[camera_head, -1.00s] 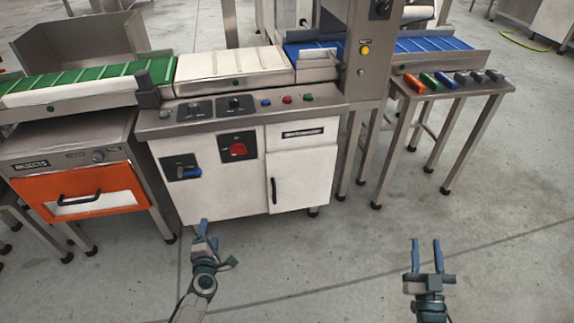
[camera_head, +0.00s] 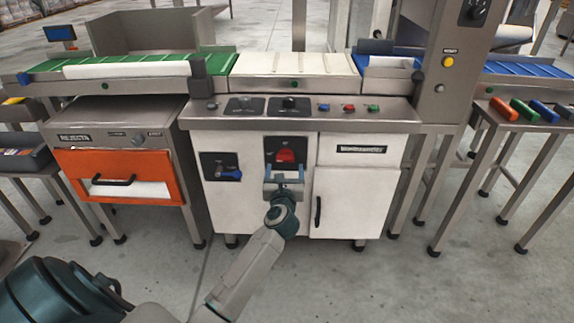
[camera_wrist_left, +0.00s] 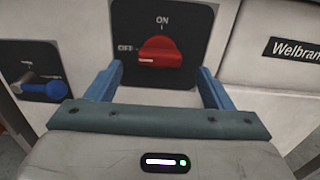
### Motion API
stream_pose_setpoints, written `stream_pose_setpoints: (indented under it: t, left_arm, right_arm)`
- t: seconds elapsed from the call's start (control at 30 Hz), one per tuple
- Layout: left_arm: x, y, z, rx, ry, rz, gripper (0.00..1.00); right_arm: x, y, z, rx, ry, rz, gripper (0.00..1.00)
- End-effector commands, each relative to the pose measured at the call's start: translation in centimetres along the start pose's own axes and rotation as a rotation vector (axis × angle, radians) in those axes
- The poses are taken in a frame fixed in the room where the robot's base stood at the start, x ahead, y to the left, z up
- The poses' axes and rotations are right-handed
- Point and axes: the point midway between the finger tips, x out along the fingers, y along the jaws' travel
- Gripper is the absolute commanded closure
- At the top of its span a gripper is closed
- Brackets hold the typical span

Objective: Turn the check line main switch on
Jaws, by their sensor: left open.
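The main switch is a red rotary knob (camera_head: 286,156) on a black plate (camera_head: 273,144) on the white cabinet front. In the left wrist view the knob (camera_wrist_left: 161,50) lies level, its pale-marked end toward the OFF label at the left; ON is printed above it. My left gripper (camera_head: 284,170) is open just below the knob in the head view. In the left wrist view its blue fingers (camera_wrist_left: 161,82) stand apart on either side of the knob, and the gap between them is empty. No contact with the knob shows. My right gripper is out of view.
A blue-handled lever (camera_head: 230,175) on another black plate is left of the switch. A cabinet door with a black handle (camera_head: 318,211) is at right. Small buttons (camera_head: 348,108) line the panel above. An orange-fronted reject bin (camera_head: 122,177) stands at left.

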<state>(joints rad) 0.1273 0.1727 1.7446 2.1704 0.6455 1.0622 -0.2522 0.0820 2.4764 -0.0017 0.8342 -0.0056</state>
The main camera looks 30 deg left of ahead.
Motion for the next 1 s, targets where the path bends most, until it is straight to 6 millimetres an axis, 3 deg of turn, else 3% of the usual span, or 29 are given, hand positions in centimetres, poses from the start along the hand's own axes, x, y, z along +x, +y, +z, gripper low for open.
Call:
stream_pose_setpoints:
  t: [0.1,0.3,0.67,0.9,1.0]
  left_arm:
    - [2.2,0.0,-0.1,0.001,-0.001,0.000,0.25]
    - [4.3,0.0,-0.1,0.001,0.000,-0.001,0.25]
    - [4.8,0.0,-0.1,0.002,0.000,-0.001,0.25]
    - [4.8,0.0,-0.1,0.002,0.000,-0.001,0.70]
    - [4.8,0.0,-0.1,0.003,0.001,-0.001,0.70]
  right_arm:
    - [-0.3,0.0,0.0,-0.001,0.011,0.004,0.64]
    - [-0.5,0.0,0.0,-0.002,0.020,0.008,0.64]
    - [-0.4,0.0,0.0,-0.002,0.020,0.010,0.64]
    - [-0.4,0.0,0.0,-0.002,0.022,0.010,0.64]
    - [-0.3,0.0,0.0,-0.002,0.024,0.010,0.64]
